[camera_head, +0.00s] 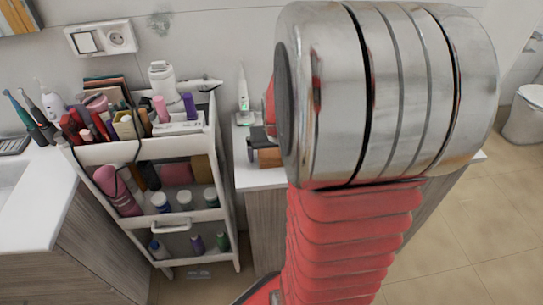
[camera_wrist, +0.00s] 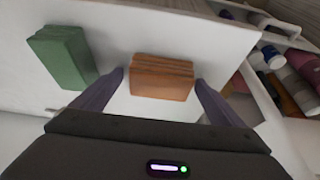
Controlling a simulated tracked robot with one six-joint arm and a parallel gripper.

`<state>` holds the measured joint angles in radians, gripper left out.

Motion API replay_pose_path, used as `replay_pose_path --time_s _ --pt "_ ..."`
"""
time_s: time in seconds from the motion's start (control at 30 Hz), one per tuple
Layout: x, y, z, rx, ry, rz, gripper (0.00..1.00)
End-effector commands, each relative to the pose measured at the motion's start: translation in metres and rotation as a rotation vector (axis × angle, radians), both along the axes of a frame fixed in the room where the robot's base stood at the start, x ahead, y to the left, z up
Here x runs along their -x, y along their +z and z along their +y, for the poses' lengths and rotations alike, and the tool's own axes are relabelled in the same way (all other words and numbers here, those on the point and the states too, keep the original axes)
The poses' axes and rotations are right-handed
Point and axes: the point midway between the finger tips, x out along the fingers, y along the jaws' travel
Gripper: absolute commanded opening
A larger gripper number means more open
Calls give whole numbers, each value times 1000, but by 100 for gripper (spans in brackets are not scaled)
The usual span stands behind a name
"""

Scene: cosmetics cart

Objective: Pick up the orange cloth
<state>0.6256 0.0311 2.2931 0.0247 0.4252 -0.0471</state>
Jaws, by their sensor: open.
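The orange cloth (camera_wrist: 162,68) is a folded, layered block on a white surface in the wrist view. In the head view a small part of it (camera_head: 269,158) shows on the white counter, below the dark end of my arm. My gripper (camera_wrist: 160,80) is open, with one dark finger to the left of the cloth and one to the right. The cloth lies between the fingertips, with a small gap on the left and the right finger close to its edge. I cannot tell how high the fingers are above the surface.
A folded green cloth (camera_wrist: 63,57) lies left of the left finger. The white cosmetics cart (camera_head: 150,151), full of bottles and tools, stands left of the counter (camera_head: 262,180). A white pointed device (camera_head: 243,95) stands at the counter's back. My arm hides much of the head view.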

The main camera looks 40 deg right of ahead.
Motion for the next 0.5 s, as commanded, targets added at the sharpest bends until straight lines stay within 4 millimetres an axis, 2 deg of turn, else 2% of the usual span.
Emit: replay_pose_path --time_s 0.37,0.5 --pt "0 0 0 0 0 0 92" --pt "0 0 0 0 0 0 84"
